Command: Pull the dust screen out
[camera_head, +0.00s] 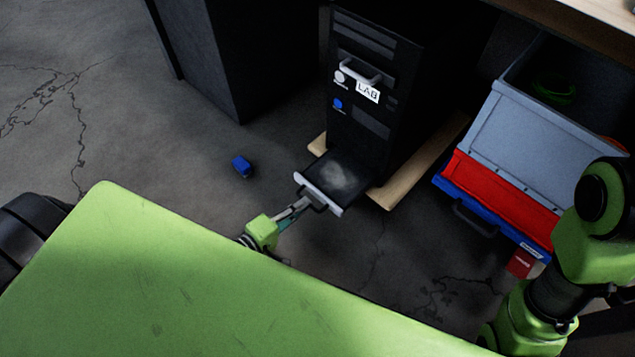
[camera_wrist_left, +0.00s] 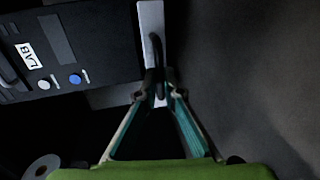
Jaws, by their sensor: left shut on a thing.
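The dust screen (camera_head: 335,176) sticks out from the bottom front of the black computer tower (camera_head: 362,100), with grey dust on its dark mesh and a pale front bar. The bar (camera_wrist_left: 150,18) also shows in the left wrist view, with a dark handle (camera_wrist_left: 157,50) on it. My left gripper (camera_head: 308,203) is shut on this handle; its two fingers (camera_wrist_left: 159,84) meet at it in the left wrist view. How much of the screen is still inside the tower is hidden. My right gripper is not in view; only part of my right arm shows at the lower right.
The tower, with a LAB label (camera_head: 368,91), stands on a wooden base (camera_head: 409,180) under a desk (camera_head: 585,25). A small blue object (camera_head: 241,166) lies on the floor to the left. Floor in front is open.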

